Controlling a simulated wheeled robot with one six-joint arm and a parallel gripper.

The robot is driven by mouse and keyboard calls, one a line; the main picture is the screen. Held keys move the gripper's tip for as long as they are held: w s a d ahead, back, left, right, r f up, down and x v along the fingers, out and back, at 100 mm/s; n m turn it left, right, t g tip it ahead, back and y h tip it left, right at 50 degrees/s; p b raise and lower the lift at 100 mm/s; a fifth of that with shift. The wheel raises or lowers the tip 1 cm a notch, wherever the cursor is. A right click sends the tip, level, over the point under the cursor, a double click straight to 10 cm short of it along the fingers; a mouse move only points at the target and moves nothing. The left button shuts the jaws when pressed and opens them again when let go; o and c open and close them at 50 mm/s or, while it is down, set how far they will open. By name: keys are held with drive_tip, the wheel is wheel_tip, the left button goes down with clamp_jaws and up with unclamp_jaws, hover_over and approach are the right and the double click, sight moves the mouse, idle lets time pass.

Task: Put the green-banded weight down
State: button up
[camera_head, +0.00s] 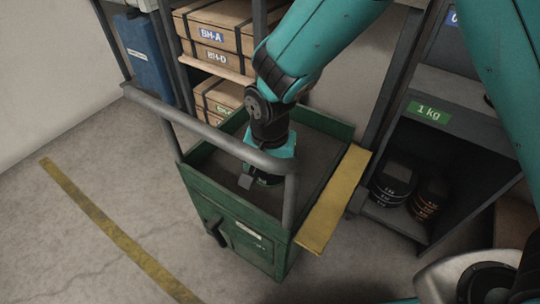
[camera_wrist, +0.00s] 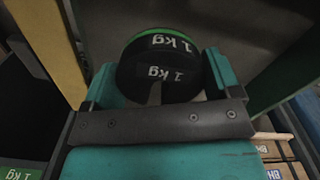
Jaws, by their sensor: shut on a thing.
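The green-banded weight (camera_wrist: 160,72) is a black cylinder marked 1 kg, with a green band along its top edge. In the wrist view it sits between the two teal fingers of my gripper (camera_wrist: 158,80), which is shut on it. In the head view my gripper (camera_head: 262,175) points down inside the raised walls of a green cart's top tray (camera_head: 322,152), near its front. There the weight is mostly hidden by the gripper and the cart's handle. I cannot tell whether its base touches the tray floor.
A grey handle bar (camera_head: 205,127) crosses the cart's front; a yellow board (camera_head: 335,200) runs along its right side. At right, a shelf labelled 1 kg (camera_head: 428,111) has black weights (camera_head: 393,184) below. Wooden boxes (camera_head: 215,35) stand behind. The tray's back is bare.

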drive_tip(key=shift+f+b, duration=0.9)
drive_tip(key=shift+f, duration=1.45)
drive_tip(key=o, duration=1.4)
drive_tip(key=shift+f, duration=0.15)
drive_tip(key=shift+o, duration=0.2)
wheel_tip(320, 180, up, 13)
drive_tip(key=p, duration=0.6)
drive_tip(key=s+d+r+n+y, duration=0.2)
drive_tip(key=s+d+r+n, duration=0.3)
drive_tip(key=s+r, duration=0.3)
drive_tip(key=s+d+r+n+y, duration=0.2)
drive_tip(key=s+d+r+n, duration=0.3)
drive_tip(key=s+r, duration=0.3)
drive_tip(key=shift+d+r, duration=0.45)
drive_tip(key=shift+d, duration=0.4)
